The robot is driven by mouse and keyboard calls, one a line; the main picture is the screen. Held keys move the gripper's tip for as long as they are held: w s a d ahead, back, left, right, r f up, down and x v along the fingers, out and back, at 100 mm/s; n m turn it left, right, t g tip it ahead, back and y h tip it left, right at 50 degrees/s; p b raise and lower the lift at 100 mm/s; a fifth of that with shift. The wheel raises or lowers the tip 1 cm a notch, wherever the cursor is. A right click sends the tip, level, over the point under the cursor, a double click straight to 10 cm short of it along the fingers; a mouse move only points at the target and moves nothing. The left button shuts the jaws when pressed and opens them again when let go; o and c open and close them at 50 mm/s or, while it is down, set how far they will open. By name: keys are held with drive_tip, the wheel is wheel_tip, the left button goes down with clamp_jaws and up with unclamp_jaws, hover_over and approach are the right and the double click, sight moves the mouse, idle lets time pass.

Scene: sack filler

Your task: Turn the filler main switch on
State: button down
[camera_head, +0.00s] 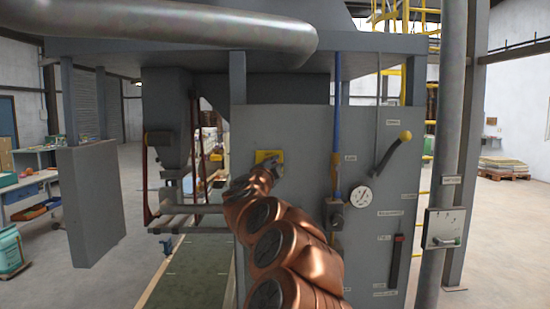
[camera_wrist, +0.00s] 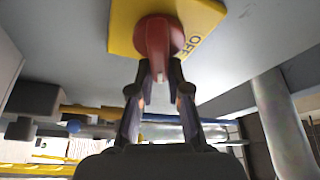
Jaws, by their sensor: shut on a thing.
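The main switch is a red rotary knob (camera_wrist: 157,34) on a yellow plate (camera_wrist: 205,14), seen close up in the wrist view. The word OFF is printed on the plate, to the right of the knob in that view. In the head view the yellow plate (camera_head: 266,155) sits on the upper left of the grey cabinet front, and my arm hides the knob there. My gripper (camera_wrist: 159,72) is shut on the red knob, one finger on each side of its handle. Any other marking on the plate is out of sight.
A grey panel (camera_head: 92,200) stands at left. A large pipe (camera_head: 180,28) runs overhead.

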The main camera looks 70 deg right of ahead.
drive_tip(key=m+y+p, duration=0.1)
drive_tip(key=m, duration=0.1)
drive_tip(key=m+p, duration=0.1)
drive_tip(key=m, duration=0.1)
drive_tip(key=shift+w+f+m+y, duration=0.2)
drive_tip(key=shift+f+m+y, duration=0.1)
drive_tip(key=shift+f+y, duration=0.1)
idle(0.4)
drive_tip(key=c, duration=1.1)
unclamp_jaws()
drive_tip(key=shift+d, duration=0.1)
drive_tip(key=shift+s, duration=0.1)
drive_tip(key=shift+s+a, duration=0.15)
drive_tip(key=shift+a, duration=5.9)
